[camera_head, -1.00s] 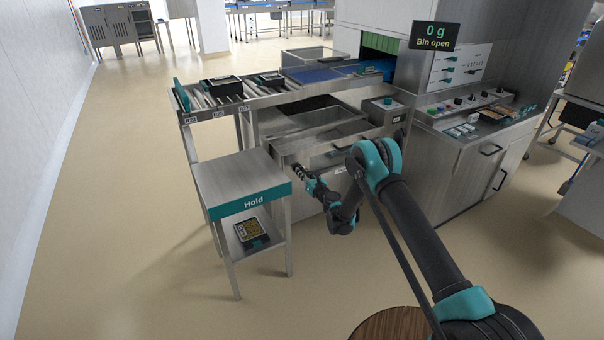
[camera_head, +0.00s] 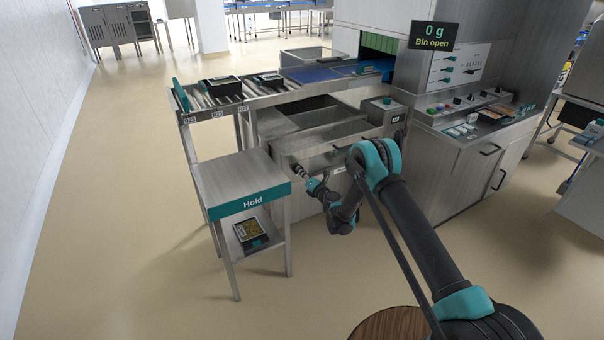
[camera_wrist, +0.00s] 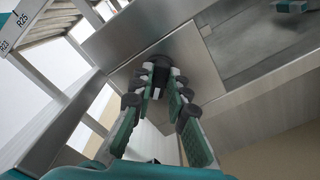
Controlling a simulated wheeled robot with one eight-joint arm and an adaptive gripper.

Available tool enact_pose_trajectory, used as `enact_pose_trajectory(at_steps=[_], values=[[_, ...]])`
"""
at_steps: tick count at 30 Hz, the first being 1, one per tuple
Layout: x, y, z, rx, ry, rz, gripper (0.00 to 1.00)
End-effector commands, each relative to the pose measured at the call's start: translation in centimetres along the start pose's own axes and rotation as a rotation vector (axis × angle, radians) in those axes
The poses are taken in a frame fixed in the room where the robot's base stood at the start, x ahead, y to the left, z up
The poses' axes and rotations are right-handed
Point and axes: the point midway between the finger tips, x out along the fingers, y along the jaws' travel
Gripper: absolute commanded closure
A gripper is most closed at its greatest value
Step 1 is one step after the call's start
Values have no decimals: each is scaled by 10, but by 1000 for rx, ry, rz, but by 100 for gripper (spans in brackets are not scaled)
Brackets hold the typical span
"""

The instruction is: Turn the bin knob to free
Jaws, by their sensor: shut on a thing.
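The bin knob (camera_wrist: 160,66) is a small dark piece on the steel front of the bin (camera_head: 320,148), seen in the wrist view between my fingertips. In the head view the knob is hidden by my gripper (camera_head: 300,171), which reaches the left part of the bin front. In the wrist view my gripper (camera_wrist: 158,84) has its green-padded fingers closed in on the knob at their tips. The exact angle of the knob cannot be told. A display (camera_head: 435,37) above reads "0 g" and "Bin open".
A steel stand labelled Hold (camera_head: 243,172) is close on the left, with a tray (camera_head: 250,232) on its lower shelf. A control panel (camera_head: 470,103) is at the right. Floor in front is free.

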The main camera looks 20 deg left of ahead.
Motion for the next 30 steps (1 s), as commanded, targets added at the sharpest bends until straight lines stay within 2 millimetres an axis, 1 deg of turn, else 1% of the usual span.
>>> enact_pose_trajectory(at_steps=[13, 14, 18, 19, 26, 30], values=[[0, 0, 0, 10, -1, 0, 100], [0, 0, 0, 10, -1, 0, 83], [0, 0, 0, 10, -1, 0, 65], [0, 0, 0, 10, -1, 0, 64], [0, 0, 0, 9, 0, 0, 64], [0, 4, 4, 9, 0, 0, 64]])
